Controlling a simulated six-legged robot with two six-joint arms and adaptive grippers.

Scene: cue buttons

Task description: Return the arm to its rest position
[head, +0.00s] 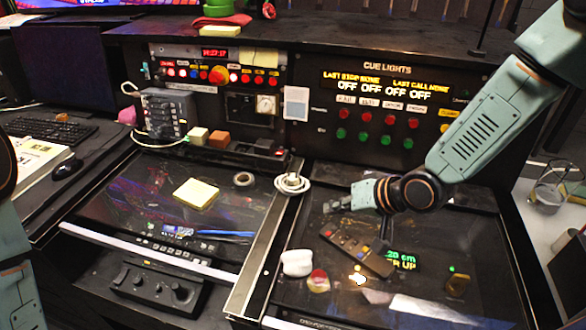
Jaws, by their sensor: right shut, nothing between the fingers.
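My right arm comes in from the upper right, pale green with a dark wrist joint. My right gripper (340,204) is shut and empty, above the dark glass top of the right-hand desk section. It points to the left, below the cue lights panel (390,105). That panel has a row of red buttons above a row of green ones, and its display reads OFF several times. Parts of my left arm show at the left edge, but its gripper is out of view.
A remote control (352,248) lies on the glass below my right gripper. A white earbud case (296,263) and a coiled white cable (291,184) are nearby. Yellow sticky notes (196,193) and a tape roll (243,179) lie on the left section.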

